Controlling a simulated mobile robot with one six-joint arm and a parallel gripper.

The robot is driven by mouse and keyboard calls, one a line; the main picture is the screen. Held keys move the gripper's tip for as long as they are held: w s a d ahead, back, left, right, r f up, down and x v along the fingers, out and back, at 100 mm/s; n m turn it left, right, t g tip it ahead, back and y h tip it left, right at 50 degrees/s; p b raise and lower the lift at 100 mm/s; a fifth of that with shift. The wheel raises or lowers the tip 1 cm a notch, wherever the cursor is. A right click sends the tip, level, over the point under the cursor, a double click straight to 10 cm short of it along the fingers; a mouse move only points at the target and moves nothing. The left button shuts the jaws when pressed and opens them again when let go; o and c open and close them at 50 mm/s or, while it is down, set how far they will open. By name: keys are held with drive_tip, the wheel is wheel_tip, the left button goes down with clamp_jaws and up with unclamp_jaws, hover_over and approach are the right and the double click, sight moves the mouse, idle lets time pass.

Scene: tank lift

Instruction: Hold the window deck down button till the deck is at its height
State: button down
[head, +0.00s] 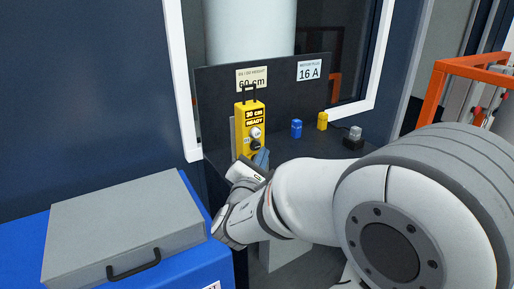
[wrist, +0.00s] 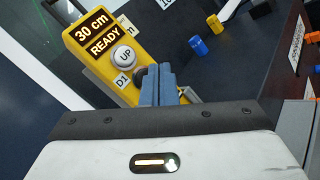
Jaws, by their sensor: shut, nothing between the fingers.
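The yellow control box (head: 250,128) stands on a dark bench by the window; its display reads "30 cm READY". In the wrist view the box (wrist: 88,58) shows a round light button marked "UP" (wrist: 124,58) and a small label "D1" (wrist: 122,80). A dark round button (wrist: 139,76) below UP is mostly hidden by my fingers. My gripper (wrist: 158,72) is shut and empty, its blue fingertips at the lower part of the box; I cannot tell whether they touch the button. In the head view my gripper (head: 262,157) is at the box's lower right.
A sign above the box (head: 252,78) reads "60 cm" under a height heading. Another sign (head: 311,71) reads "16 A". A blue piece (head: 296,128), a yellow piece (head: 322,121) and a grey plug-like piece (head: 354,137) stand right. A grey case (head: 125,225) lies left.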

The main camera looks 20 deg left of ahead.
drive_tip(key=s+d, duration=0.1)
drive_tip(key=d, duration=0.1)
drive_tip(key=s+d+b, duration=0.1)
drive_tip(key=s, duration=0.1)
drive_tip(key=shift+s+d+b, duration=0.2)
drive_tip(key=shift+d+b, duration=0.1)
drive_tip(key=shift+d, duration=0.1)
idle(0.6)
drive_tip(key=s+d+m+g+h+p, duration=0.25)
drive_tip(key=d+m+g+h, duration=0.35)
drive_tip(key=d, duration=0.8)
drive_tip(key=s+d+m+g+h+p, duration=0.1)
drive_tip(key=d+m+g+h+p, duration=0.35)
drive_tip(key=d+m, duration=0.65)
drive_tip(key=s+d+m+g+y+p, duration=0.35)
drive_tip(key=s+d+g, duration=0.25)
drive_tip(key=s+d, duration=0.2)
drive_tip(key=s+a+r+m+y+p, duration=0.2)
drive_tip(key=s+a+m+y+p, duration=0.1)
drive_tip(key=s+m+y, duration=0.3)
drive_tip(key=shift+r+m+p, duration=0.3)
drive_tip(key=shift+m+p, duration=0.3)
drive_tip(key=shift+m, duration=0.75)
drive_tip(key=shift+w+a+g, duration=0.1)
drive_tip(key=shift+g, duration=0.15)
